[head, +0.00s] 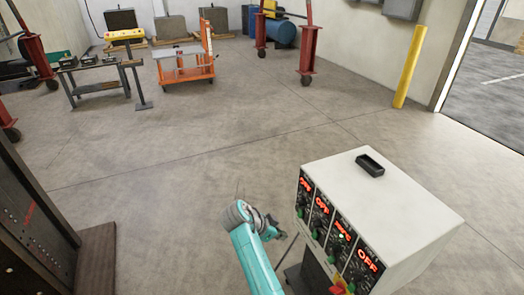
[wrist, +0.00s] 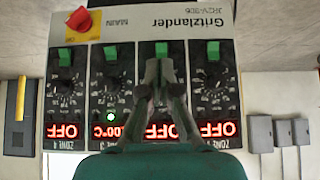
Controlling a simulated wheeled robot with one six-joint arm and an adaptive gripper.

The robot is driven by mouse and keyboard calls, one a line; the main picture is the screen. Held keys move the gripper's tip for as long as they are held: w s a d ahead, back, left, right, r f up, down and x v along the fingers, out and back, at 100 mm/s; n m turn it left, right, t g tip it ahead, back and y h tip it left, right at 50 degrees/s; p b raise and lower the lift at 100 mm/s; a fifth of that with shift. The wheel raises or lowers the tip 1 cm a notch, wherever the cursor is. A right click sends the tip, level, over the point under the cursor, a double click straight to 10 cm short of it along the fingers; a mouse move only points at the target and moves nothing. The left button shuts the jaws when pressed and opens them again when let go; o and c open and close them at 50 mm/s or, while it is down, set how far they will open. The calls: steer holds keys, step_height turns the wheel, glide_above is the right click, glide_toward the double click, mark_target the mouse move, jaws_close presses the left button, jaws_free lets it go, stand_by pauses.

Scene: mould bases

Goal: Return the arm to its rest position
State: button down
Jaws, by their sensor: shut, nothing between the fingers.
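My gripper (wrist: 160,75) is shut and empty in the wrist view. Its fingers are in front of the control box panel (wrist: 125,125), which appears upside down, and they overlap a green switch and part of the dial column behind. I cannot tell whether they touch. In the head view my teal arm (head: 255,262) reaches up to the left of the white control box (head: 415,205); the fingertips are not clear there. One display (wrist: 110,131) shows a red temperature reading with a lit green lamp (wrist: 110,116) above it; the other displays read OFF.
A red knob on a yellow plate (wrist: 80,20) sits on the panel. A black tray (head: 370,165) lies on the box top. A dark cabinet (head: 35,215) stands at the left. An orange cart (head: 185,68) and a yellow post (head: 410,67) are farther off. The middle floor is clear.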

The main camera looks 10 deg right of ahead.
steer(key=s+d+f+n+t+y, duration=0.1)
steer(key=s+d+f+n+t, duration=0.15)
steer(key=s+f, duration=0.4)
steer(key=s+d+f+n+t+y, duration=0.1)
steer(key=s+d+f+n+y, duration=0.15)
steer(key=s+f, duration=0.4)
steer(key=s+d+f+n+t+y, duration=0.1)
steer(key=s+n+t+y, duration=0.4)
steer(key=s, duration=1.6)
steer(key=s+r+n+t, duration=0.2)
steer(key=s+r, duration=0.7)
steer(key=r, duration=0.3)
steer(key=s+r+n+t, duration=0.2)
steer(key=s+r, duration=0.6)
steer(key=r, duration=0.4)
steer(key=shift+s+d+r+h, duration=0.2)
steer(key=shift+s+r+h, duration=0.15)
steer(key=shift+s+r, duration=0.05)
steer(key=shift+w, duration=0.1)
